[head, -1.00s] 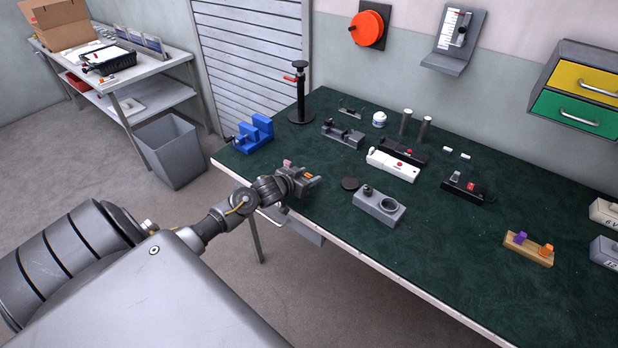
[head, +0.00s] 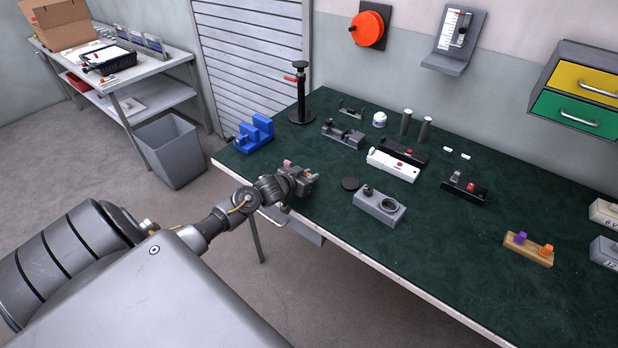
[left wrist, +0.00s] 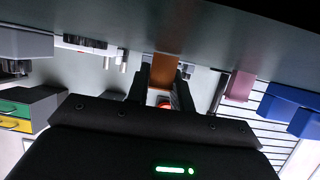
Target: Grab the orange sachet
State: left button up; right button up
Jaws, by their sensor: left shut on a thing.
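The orange sachet (left wrist: 162,70) stands between the two fingers of my left gripper (left wrist: 160,88) in the left wrist view. The fingers are shut on it. In the head view my left gripper (head: 308,177) is low over the near left edge of the dark green bench, and only a little orange shows at its fingers. A pink sachet (left wrist: 240,86) is beside the gripper, apart from it; it also shows in the head view (head: 287,163). My right gripper is in neither view.
A blue block fixture (head: 255,134) and a black stand (head: 300,100) are beyond the gripper. Several housings stand farther back. The bench's front right is mostly clear.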

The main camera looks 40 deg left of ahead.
pick_arm(q)
notch_tip(320, 180, up, 3)
jog(key=shift+r, duration=0.1)
jog(key=s+a+r+b, duration=0.2)
jog(key=s+a+r, duration=0.5)
jog(key=a+r, duration=0.2)
jog(key=a, duration=0.2)
jog(key=shift+s+a+r+b, duration=0.3)
jog(key=shift+s+a+r, duration=0.05)
